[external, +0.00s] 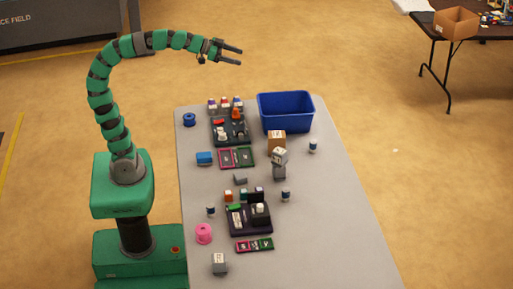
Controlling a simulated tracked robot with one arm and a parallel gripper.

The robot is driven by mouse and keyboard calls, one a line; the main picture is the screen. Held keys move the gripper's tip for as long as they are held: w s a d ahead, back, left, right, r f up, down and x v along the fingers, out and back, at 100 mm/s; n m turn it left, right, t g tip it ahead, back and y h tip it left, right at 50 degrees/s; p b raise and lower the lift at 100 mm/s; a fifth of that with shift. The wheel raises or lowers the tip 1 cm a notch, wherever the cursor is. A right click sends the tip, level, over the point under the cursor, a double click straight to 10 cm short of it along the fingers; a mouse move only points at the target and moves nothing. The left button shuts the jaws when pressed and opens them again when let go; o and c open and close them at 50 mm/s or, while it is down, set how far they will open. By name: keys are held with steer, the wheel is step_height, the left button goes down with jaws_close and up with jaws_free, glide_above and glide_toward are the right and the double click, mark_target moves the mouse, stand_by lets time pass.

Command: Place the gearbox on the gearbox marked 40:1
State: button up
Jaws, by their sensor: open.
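My gripper (239,56) is open and empty, raised high above the far end of the table and pointing right. A grey-white box with dark marks on it (280,156), which looks like a gearbox, sits tilted on top of a grey block (279,173) at the table's middle right. Another grey box with a white label (219,263) stands alone at the near left. A small grey piece (240,179) lies near the middle. The markings are too small to read, so I cannot tell which gearbox is marked 40:1.
A blue bin (286,113) stands at the far right of the grey table (335,230). An orange-brown box (276,140) is right behind the stack. Dark trays (262,220) with small parts, spools (204,233) and small jars crowd the left and middle. The near right is clear.

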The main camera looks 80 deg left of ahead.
steer(key=s+a+r+n+t+y, duration=0.1)
steer(key=s+r+n+y, duration=0.1)
steer(key=s+r, duration=0.3)
step_height(320, 180, up, 4)
steer(key=shift+s+f+n+t+y, duration=0.2)
steer(key=shift+n+t+y, duration=0.1)
steer(key=shift+n, duration=0.1)
